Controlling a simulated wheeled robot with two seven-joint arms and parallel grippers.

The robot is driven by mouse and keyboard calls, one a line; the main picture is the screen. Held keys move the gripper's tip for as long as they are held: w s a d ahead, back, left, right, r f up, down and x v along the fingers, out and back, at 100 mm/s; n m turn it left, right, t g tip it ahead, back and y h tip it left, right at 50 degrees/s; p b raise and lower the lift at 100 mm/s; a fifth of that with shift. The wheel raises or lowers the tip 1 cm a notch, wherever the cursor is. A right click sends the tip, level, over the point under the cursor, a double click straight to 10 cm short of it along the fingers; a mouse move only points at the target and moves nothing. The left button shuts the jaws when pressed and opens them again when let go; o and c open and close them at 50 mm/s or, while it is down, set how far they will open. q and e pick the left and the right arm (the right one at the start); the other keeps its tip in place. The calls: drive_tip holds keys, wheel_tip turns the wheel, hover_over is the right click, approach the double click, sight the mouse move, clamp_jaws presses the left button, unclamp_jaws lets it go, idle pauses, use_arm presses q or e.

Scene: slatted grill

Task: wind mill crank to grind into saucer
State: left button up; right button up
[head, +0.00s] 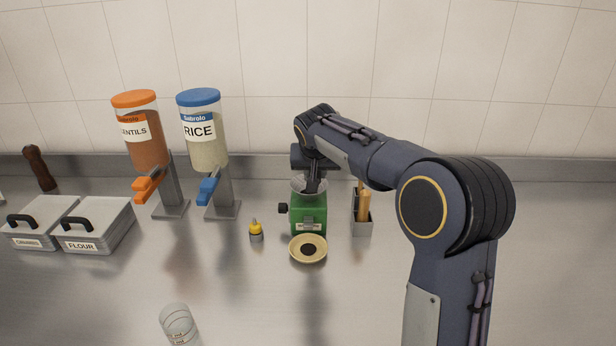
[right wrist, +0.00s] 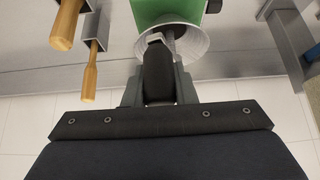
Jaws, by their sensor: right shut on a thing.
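The green mill (head: 309,214) stands upright on the steel counter, with a pale round hopper on top and a dark knob on its left side. My right gripper (head: 313,186) is over the hopper, mostly hidden by my arm in the head view. In the right wrist view the gripper (right wrist: 160,82) is shut on the black crank handle (right wrist: 157,68), in front of the hopper (right wrist: 186,42). The cream saucer (head: 296,256) sits on the counter right in front of the mill, with a dark round patch in its middle. My left gripper is not in view.
A holder with wooden-handled tools (head: 362,220) stands close right of the mill. A small yellow-topped bottle (head: 256,231) is to its left. Lentils (head: 147,140) and rice (head: 205,140) dispensers, lidded bins (head: 98,225) and a clear cup (head: 178,325) stand farther left. The front counter is mostly clear.

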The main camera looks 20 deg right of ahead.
drive_tip(key=shift+w+r, duration=0.15)
drive_tip(key=shift+r, duration=0.05)
drive_tip(key=shift+a, duration=0.25)
drive_tip(key=shift+w+a+r, duration=0.1)
drive_tip(key=shift+w+a, duration=0.1)
drive_tip(key=shift+a, duration=0.25)
drive_tip(key=shift+w+a, duration=0.3)
drive_tip(key=shift+a, duration=0.05)
drive_tip(key=o, duration=0.7)
drive_tip(key=shift+o, duration=1.4)
